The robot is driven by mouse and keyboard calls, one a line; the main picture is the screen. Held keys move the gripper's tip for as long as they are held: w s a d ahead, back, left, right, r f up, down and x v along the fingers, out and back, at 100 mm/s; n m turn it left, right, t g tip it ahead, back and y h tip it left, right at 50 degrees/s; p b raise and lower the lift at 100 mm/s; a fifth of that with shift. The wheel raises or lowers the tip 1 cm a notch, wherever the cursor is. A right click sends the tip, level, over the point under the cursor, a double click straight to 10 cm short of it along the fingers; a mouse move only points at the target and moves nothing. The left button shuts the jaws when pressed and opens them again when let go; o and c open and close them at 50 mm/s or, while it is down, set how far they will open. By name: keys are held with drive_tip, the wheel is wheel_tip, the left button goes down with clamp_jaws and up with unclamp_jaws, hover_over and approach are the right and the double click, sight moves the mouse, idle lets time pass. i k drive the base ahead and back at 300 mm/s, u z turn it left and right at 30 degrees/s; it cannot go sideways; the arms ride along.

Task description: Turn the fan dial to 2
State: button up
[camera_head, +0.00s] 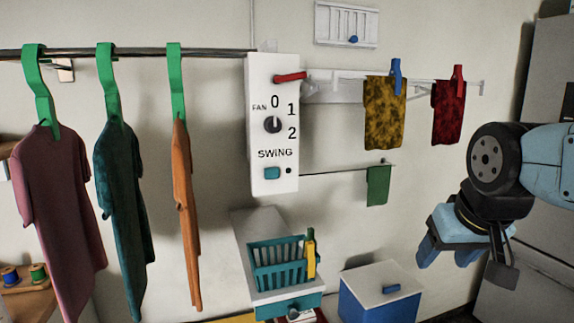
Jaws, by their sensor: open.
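The fan dial (272,125) is a small dark round knob on a white control panel (260,75) on the wall. The numbers 0, 1 and 2 stand above and to the right of it, with the word FAN at its left. A light mark on the knob seems to point up, near the 0.
A red lever (290,77) sticks out of the panel above the dial. Shirts on green hangers hang from a rail (140,52) at the left. Cloths are clipped on a rack at the right. A teal basket (276,262) and a blue box (380,295) stand below.

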sight(271, 124)
drive_tip(key=k, duration=1.05)
drive_tip(key=u, duration=0.35)
drive_tip(key=i, duration=0.55)
drive_tip(key=z, duration=0.2)
